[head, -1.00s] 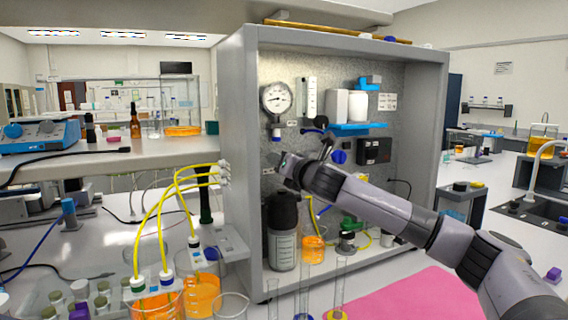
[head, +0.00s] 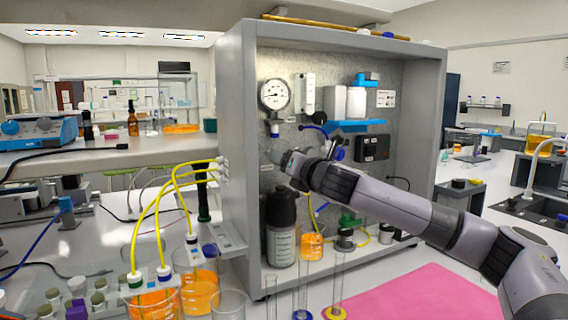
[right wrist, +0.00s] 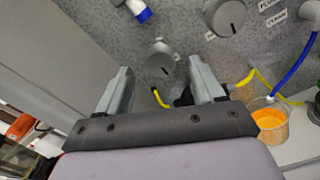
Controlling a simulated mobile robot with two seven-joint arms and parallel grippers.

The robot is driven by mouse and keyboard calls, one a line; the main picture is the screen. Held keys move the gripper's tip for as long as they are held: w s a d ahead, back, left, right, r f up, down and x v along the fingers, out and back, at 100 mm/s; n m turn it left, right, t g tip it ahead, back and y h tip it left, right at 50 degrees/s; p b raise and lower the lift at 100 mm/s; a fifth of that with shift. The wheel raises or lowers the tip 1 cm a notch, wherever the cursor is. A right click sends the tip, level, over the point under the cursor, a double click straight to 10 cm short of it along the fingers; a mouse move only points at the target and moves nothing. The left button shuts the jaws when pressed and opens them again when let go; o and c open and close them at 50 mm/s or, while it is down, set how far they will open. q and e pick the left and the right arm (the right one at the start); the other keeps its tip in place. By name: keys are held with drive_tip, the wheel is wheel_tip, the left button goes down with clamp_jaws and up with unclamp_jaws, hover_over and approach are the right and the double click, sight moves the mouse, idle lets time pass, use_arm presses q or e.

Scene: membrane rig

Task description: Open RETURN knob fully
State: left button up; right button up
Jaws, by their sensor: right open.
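In the right wrist view a round grey knob (right wrist: 161,62) with a dark pointer line sits on the speckled metal panel, ahead of and between my fingers. Its label cannot be read, so I cannot confirm it is RETURN. My right gripper (right wrist: 157,68) is open, with one finger to each side of the knob; I cannot tell whether they touch it. In the head view my right gripper (head: 278,158) is at the panel's left part, below the pressure gauge (head: 274,95), and hides most of what is behind it. My left gripper is not in view.
A second grey knob (right wrist: 229,17) with labels beside it is up and right of the first. A blue-white fitting (right wrist: 141,11) is above. The cabinet's left wall (head: 235,150) is close to my gripper. A dark bottle (head: 282,240) and an orange-filled beaker (head: 312,247) stand below.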

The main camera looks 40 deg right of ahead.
drive_tip(key=shift+b+v, duration=0.35)
drive_tip(key=shift+v, duration=1.4)
